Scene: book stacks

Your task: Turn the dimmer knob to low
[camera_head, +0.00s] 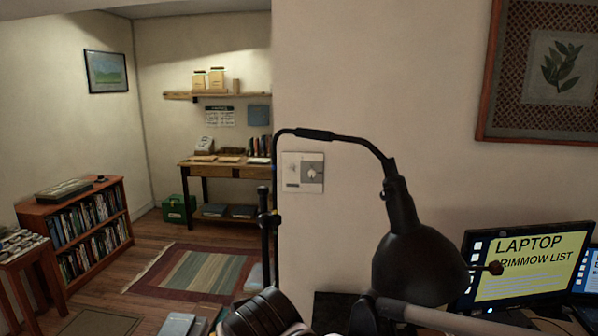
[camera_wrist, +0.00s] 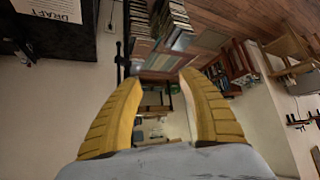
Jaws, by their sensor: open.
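A pale wall plate (camera_head: 291,185) is fixed to the wall near the corner in the head view. A round grey dimmer knob (camera_head: 312,173) sits on its right half; its exact setting is too small to read. In the wrist view my gripper (camera_wrist: 160,76) has two yellow ribbed fingers spread apart with nothing between them. The wrist view is upside down and looks past the fingers into the room. The knob does not show there, and I cannot tell how far my gripper is from it.
A black desk lamp (camera_head: 420,262) stands in front of the wall, its arm arching just above the plate. A monitor (camera_head: 520,265) is at the right. A bookcase (camera_head: 85,225), desk (camera_head: 222,170) and striped rug (camera_head: 195,268) lie in the room at left.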

